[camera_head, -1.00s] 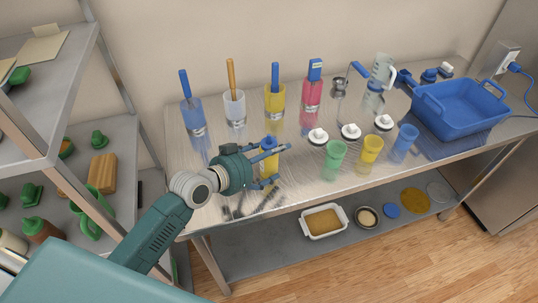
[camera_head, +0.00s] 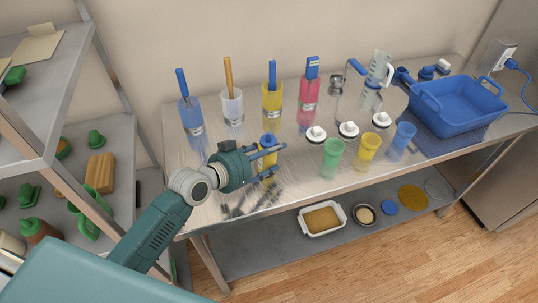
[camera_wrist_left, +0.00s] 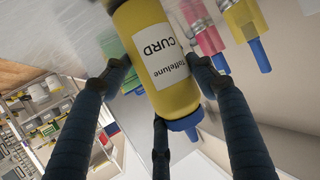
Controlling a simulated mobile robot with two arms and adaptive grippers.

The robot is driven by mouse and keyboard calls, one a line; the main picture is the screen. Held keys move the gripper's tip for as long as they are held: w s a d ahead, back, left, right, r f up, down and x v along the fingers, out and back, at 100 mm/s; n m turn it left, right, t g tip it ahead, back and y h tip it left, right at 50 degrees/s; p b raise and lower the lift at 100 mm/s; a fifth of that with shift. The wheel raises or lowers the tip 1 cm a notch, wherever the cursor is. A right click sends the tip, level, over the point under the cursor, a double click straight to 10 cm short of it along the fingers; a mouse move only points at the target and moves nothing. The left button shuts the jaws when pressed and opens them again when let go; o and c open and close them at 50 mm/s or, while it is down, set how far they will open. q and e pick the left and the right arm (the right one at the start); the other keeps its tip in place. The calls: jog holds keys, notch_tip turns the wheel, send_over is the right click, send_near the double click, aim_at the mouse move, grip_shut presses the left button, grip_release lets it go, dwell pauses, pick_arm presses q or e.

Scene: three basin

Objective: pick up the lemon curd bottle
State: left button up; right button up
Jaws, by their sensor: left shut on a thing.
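The lemon curd bottle (camera_head: 268,141) has a yellow body and a blue cap. It stands roughly upright near the front left of the steel table, partly hidden by my left gripper (camera_head: 268,163). In the left wrist view the bottle (camera_wrist_left: 165,50) fills the space between the dark fingers, its white label reading "CURD" and its blue cap pointing down in the picture. My left gripper is shut on the bottle's body. I cannot tell whether the bottle's base touches the table. My right gripper is not in view.
Green (camera_head: 333,158), yellow and blue cups and white-knobbed lids stand to the right. A blue basin (camera_head: 460,106) is at the far right. A shelf rack (camera_head: 60,150) stands close on the left.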

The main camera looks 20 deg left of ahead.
pick_arm(q)
notch_tip(320, 180, up, 20)
jog(key=b, duration=0.1)
jog(key=shift+b, duration=0.35)
jog(key=shift+f, duration=0.1)
jog(key=o, duration=0.6)
jog(key=c, duration=0.6)
